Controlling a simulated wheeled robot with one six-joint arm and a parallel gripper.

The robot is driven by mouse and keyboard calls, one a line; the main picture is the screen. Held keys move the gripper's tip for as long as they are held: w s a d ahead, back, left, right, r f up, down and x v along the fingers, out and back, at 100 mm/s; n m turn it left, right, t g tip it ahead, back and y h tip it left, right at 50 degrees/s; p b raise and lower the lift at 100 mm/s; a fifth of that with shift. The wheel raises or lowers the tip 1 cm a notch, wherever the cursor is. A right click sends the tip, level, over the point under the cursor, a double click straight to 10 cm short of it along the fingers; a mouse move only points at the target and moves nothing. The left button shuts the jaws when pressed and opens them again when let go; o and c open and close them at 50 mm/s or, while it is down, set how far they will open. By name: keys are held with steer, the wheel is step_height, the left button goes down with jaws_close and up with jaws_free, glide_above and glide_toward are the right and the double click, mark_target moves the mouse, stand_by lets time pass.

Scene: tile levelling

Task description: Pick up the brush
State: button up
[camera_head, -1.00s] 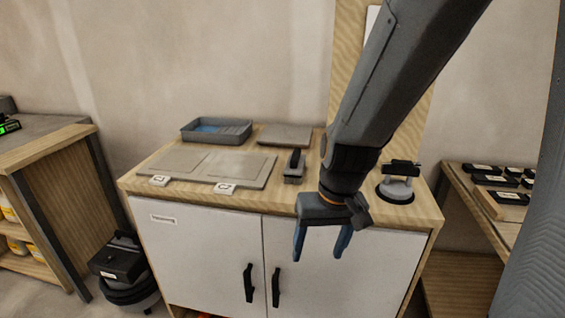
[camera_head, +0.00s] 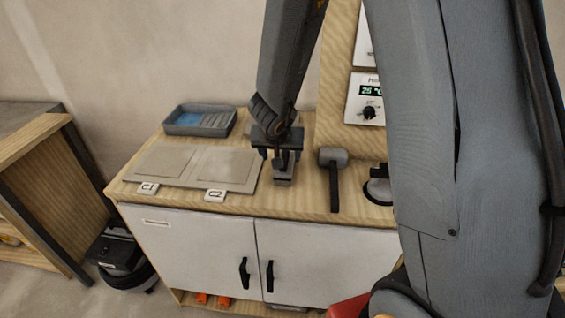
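The brush (camera_head: 283,181) lies on the wooden top of the cabinet, just right of the panel with two tiles. It has a grey block-like body and a dark handle, partly hidden by my gripper. My gripper (camera_head: 281,156) points down over the brush in the head view. Its fingers look spread, one on each side of the dark handle, with no clear contact visible.
A mallet (camera_head: 333,174) lies close to the right of the brush. The tile panel (camera_head: 240,184), labelled C1 and C2, is on the left. A grey tray (camera_head: 199,121) stands behind it. A dark-based tool (camera_head: 378,186) is partly hidden by my arm.

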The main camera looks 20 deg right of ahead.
steer(key=shift+w+d+f, duration=0.25)
steer(key=shift+d+f, duration=0.05)
steer(key=shift+f, duration=0.15)
steer(key=shift+w+d+f, duration=0.25)
steer(key=shift+f, duration=0.15)
steer(key=x, duration=0.1)
steer(key=b+x, duration=0.1)
steer(key=x, duration=0.2)
steer(key=shift+w+d+f+b, duration=0.2)
steer(key=shift+d+b, duration=0.1)
steer(key=shift+b, duration=0.1)
steer(key=c, duration=1.1)
steer(key=shift+c, duration=0.2)
steer(key=shift+r, duration=0.2)
